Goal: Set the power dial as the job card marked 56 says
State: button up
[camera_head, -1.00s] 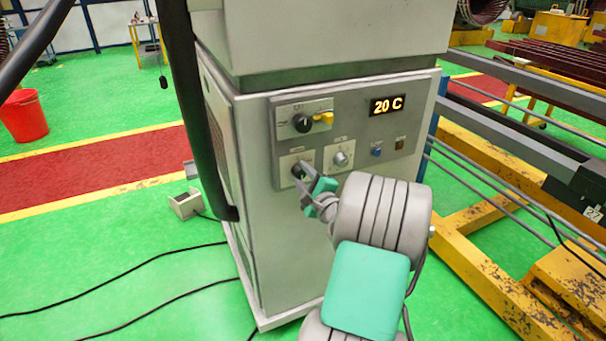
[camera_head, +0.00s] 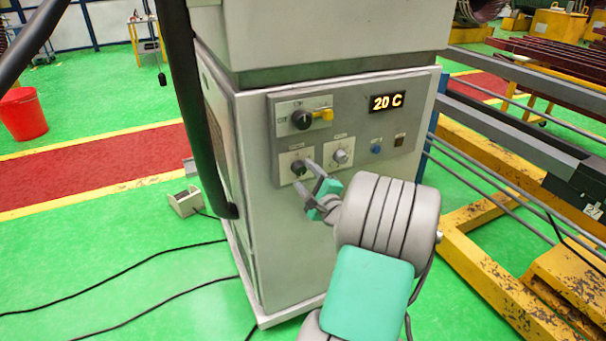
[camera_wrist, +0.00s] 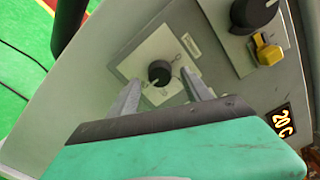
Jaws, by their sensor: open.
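The control panel (camera_head: 358,104) is on the front of a grey cabinet. Its lower row has a black dial (camera_head: 298,167) on a white plate and a grey dial (camera_head: 341,156) to its right. I cannot read which one is the power dial. My gripper (camera_head: 309,175) is open just in front of the black dial. In the wrist view the black dial (camera_wrist: 159,72) stands between and beyond the two fingertips, with a light pointer mark; neither finger visibly touches it. The job card marked 56 is in neither view.
Above are a large black rotary switch (camera_head: 302,120) and a yellow lever (camera_head: 323,114). The display (camera_head: 386,102) reads 20 C. A blue button (camera_head: 376,149) sits right of the grey dial. A yellow frame (camera_head: 500,270) stands at right; cables (camera_head: 150,300) cross the floor at left.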

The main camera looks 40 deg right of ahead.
jog(key=v, duration=0.5)
jog(key=shift+s+a+b, duration=0.1)
jog(key=shift+s+b, duration=0.15)
jog(key=shift+b, duration=0.05)
